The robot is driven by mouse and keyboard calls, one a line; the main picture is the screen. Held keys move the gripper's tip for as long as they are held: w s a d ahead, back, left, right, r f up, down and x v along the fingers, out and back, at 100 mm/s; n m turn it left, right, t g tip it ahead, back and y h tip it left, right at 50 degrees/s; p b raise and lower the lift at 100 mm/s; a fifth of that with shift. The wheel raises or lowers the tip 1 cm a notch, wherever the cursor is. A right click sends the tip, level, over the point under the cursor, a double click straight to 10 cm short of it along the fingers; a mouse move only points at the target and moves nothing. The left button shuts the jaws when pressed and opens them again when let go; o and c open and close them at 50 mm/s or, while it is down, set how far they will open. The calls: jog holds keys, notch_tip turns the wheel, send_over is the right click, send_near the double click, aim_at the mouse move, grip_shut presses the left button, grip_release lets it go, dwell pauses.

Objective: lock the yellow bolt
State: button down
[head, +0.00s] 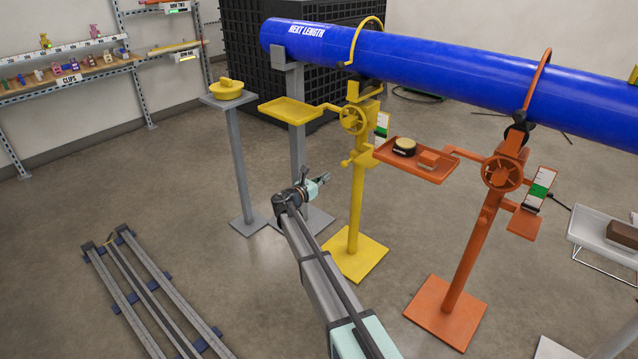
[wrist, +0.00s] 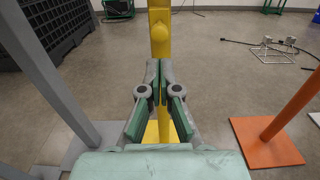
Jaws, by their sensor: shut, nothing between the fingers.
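The yellow stand (head: 356,205) rises from a square yellow base. The yellow bolt (head: 347,162) is a small knob sticking out to the left of its post, below the handwheel (head: 354,120). In the wrist view, a round yellow knob, which looks like the bolt (wrist: 179,51), is on the post just beyond the fingertips. My gripper (head: 325,178) is shut and empty, to the left of the post and slightly below the bolt. In the wrist view, my gripper (wrist: 159,68) points at the post, with a visible gap to the bolt. I cannot tell whether the bolt is locked.
A blue pipe (head: 440,68) rests across the yellow and orange stands. A yellow tray (head: 290,109) extends left of the yellow stand. The orange stand (head: 468,240) and its loaded tray (head: 440,177) are to the right. A grey pedestal (head: 241,165) holds a yellow item at left.

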aim_at(343, 165)
jog(key=x, duration=0.8)
jog(key=shift+w+d+b, duration=0.15)
jog(key=shift+w+b, duration=0.1)
jog(key=shift+b, duration=0.15)
jog(key=shift+p+x, duration=0.45)
jog(key=shift+x, duration=1.1)
jog(key=p+v, duration=0.1)
jog(key=v, duration=1.3)
jog(key=shift+s, duration=0.1)
